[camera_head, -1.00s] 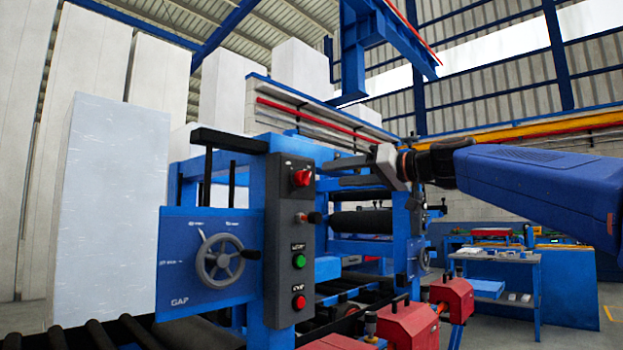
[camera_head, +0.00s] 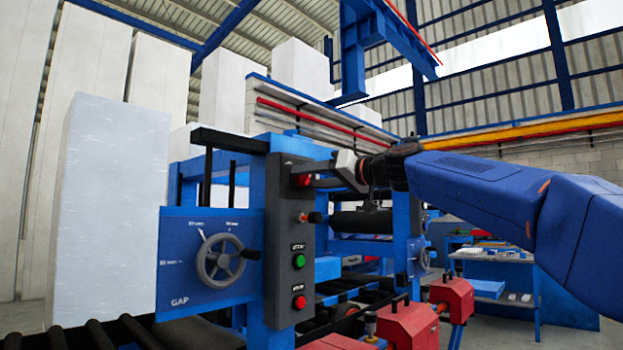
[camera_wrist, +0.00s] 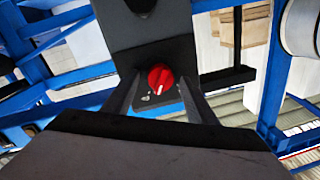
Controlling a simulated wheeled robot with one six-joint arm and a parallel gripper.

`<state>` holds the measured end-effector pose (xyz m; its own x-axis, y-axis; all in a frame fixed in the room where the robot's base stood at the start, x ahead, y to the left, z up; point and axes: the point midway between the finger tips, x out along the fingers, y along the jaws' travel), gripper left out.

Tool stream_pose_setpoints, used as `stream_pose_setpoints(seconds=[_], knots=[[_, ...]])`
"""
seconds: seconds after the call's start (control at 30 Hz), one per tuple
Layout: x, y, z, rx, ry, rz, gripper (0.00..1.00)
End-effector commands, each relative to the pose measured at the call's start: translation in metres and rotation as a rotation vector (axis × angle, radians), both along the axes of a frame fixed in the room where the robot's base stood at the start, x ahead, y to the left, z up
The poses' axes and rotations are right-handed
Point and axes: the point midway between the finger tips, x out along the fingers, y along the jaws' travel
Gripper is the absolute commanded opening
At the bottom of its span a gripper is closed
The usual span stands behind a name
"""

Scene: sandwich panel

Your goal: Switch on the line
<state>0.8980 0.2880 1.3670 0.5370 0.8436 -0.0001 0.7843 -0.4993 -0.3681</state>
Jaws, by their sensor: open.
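The dark control panel (camera_head: 289,240) stands on the blue machine frame. Its red rotary knob (camera_head: 303,180) is at the top, partly hidden by my gripper. In the wrist view the red knob (camera_wrist: 161,78) shows between the fingers, with a pale mark on it. Below it are a red-tipped lever (camera_head: 311,217), a green button (camera_head: 299,261) and a red button (camera_head: 299,302). My gripper (camera_head: 318,174) is open, its fingertips at either side of the knob; I cannot tell whether they touch it.
A blue plate marked GAP with a handwheel (camera_head: 220,261) is left of the panel. Black rollers (camera_head: 362,221) lie behind my gripper. Red units (camera_head: 408,322) stand at the lower front. A blue workbench (camera_head: 495,268) is at the right.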

Motion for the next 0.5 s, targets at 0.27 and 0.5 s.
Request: stream_pose_setpoints(seconds=[0.27, 0.5], knots=[[-0.0001, -0.0003, 0.0001, 0.000, 0.000, 0.000, 0.11], [-0.0001, -0.0003, -0.0006, 0.076, 0.096, 0.001, 0.11]])
